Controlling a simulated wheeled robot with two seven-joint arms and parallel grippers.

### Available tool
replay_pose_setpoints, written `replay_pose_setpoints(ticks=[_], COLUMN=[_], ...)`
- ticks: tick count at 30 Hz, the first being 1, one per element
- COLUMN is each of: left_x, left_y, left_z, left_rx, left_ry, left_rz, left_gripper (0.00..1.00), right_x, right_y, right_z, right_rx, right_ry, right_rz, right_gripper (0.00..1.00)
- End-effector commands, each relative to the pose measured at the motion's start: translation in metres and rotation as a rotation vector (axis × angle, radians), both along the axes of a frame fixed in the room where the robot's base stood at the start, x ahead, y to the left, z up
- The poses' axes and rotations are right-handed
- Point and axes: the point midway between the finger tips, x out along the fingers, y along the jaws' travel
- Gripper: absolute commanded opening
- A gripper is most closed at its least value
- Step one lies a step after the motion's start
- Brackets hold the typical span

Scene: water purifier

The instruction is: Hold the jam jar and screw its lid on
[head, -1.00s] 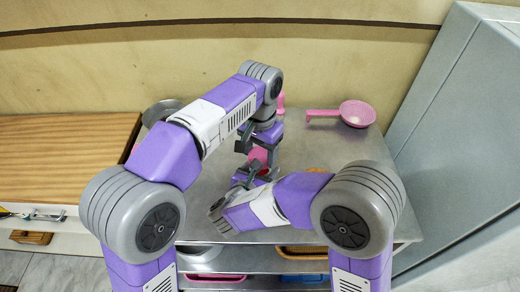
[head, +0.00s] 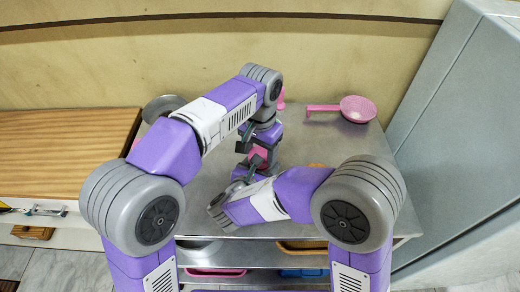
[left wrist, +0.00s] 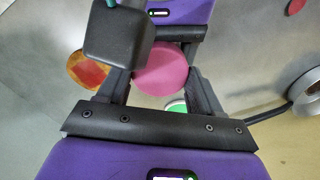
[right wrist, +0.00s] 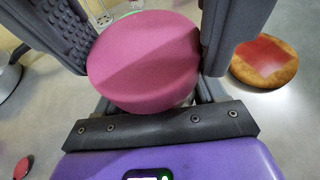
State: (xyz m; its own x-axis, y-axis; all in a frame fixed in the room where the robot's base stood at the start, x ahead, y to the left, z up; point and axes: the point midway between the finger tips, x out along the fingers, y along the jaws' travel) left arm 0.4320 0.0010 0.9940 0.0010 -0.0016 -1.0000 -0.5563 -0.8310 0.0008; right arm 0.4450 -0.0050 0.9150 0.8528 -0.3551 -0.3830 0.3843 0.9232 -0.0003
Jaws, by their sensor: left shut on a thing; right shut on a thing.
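The pink round lid (head: 258,153) is between my two grippers above the metal table. It shows large between the fingers in the right wrist view (right wrist: 146,62) and as a flat disc in the left wrist view (left wrist: 160,70). The jar under it is almost wholly hidden. My left gripper (head: 246,142) comes from the back and is shut, apparently on the jar just below the lid. My right gripper (head: 243,172) comes from the front and is shut with its fingers at either side of the lid. Whether the lid sits flush cannot be seen.
A metal bowl (head: 160,107) is behind my left arm. A grey cabinet (head: 455,130) stands right, a wooden counter (head: 60,155) left.

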Motion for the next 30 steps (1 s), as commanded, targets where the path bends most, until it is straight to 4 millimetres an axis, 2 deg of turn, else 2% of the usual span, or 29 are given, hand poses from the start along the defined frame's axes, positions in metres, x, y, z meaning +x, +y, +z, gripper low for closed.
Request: replay_pose_setpoints(ticks=[21,22,26,30], left_x=[-0.002,-0.002,-0.001,-0.001], left_y=[0.0,0.0,0.0,0.0], left_z=[-0.014,-0.014,-0.013,-0.012], left_rx=[0.004,0.003,0.002,0.001], left_ry=[0.007,0.006,0.005,0.004], left_rz=[-0.001,-0.001,-0.001,-0.001], left_gripper=[0.33,0.68,0.88,0.91], right_x=[0.001,0.001,0.001,0.0], right_y=[0.0,-0.001,0.0,0.0], right_z=[0.001,0.001,0.001,0.001], right_rx=[0.0,0.001,0.001,0.001], right_ry=[-0.003,-0.004,-0.002,-0.003], right_rz=[-0.002,-0.002,-0.002,-0.001], right_gripper=[0.15,0.0,0.0,0.0])
